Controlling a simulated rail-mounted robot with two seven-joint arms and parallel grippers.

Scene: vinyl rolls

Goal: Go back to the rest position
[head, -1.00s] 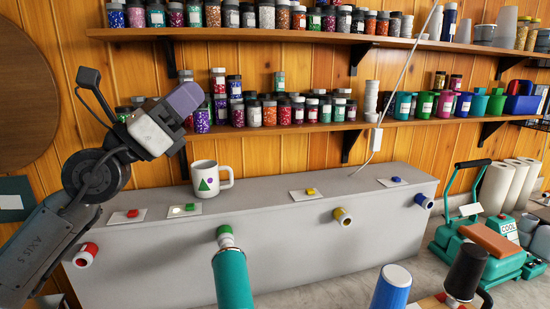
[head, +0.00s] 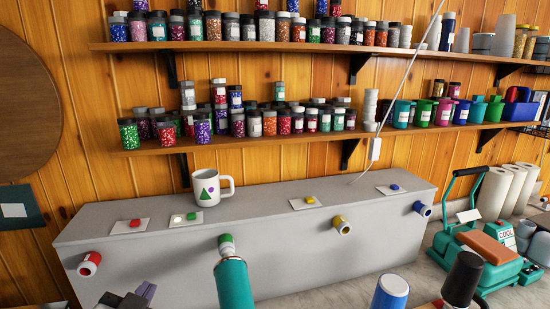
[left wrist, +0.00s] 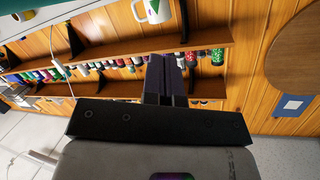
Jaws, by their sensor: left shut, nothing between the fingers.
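My left gripper (head: 146,290) shows only at the bottom left edge of the head view, in front of the grey block (head: 290,262). In the left wrist view its dark fingers (left wrist: 165,62) are together with nothing between them. My right gripper is in neither current view.
A white mug (head: 208,188) stands on the block beside small coloured buttons. Jars fill the shelves (head: 240,139).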

